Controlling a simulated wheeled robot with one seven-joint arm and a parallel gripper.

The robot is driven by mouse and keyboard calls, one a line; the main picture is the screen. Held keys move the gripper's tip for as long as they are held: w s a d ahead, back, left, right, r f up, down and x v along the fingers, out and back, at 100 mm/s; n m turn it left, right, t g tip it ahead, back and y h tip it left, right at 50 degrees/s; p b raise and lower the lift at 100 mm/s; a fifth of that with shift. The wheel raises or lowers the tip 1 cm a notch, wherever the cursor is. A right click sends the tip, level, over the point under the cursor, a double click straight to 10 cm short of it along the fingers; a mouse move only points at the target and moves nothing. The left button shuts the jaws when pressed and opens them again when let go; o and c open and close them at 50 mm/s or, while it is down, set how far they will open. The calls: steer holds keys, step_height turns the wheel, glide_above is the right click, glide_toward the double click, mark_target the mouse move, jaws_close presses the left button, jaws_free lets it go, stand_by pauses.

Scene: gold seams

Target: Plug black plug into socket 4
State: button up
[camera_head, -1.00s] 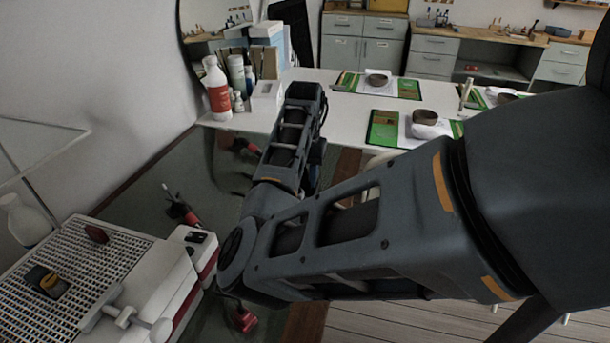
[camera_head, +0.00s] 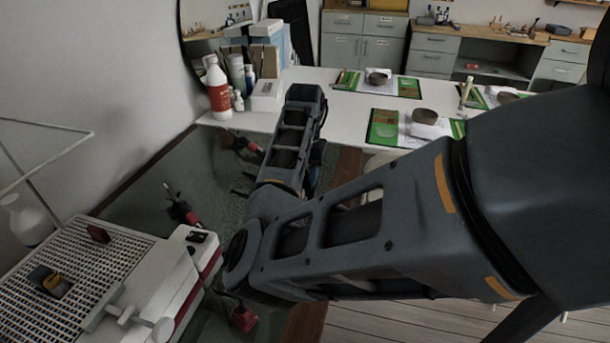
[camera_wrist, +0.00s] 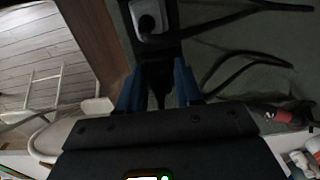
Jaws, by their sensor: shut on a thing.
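In the wrist view the two blue fingers of my gripper (camera_wrist: 158,88) are closed on a dark, narrow black plug (camera_wrist: 157,76). Much of the plug is in shadow and its prongs cannot be made out. A black power strip (camera_wrist: 172,50) lies just past the fingertips, with a pale, round socket (camera_wrist: 150,17) at the top of the view. No number is readable, so I cannot tell which socket it is. Whether the plug touches the strip is unclear. In the head view my arm hides the plug and sockets; only a little blue shows behind it.
Black cables (camera_wrist: 235,72) run across the green surface in the wrist view. In the head view, red-handled tools (camera_head: 182,208) lie on the dark green mat. A white gridded machine (camera_head: 85,262) stands at lower left. Bottles (camera_head: 218,92) stand by the wall.

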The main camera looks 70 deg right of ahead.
steer(key=shift+f, duration=0.4)
steer(key=o, duration=1.1)
steer(key=shift+o, duration=0.2)
step_height(320, 180, up, 8)
steer(key=shift+f, duration=0.1)
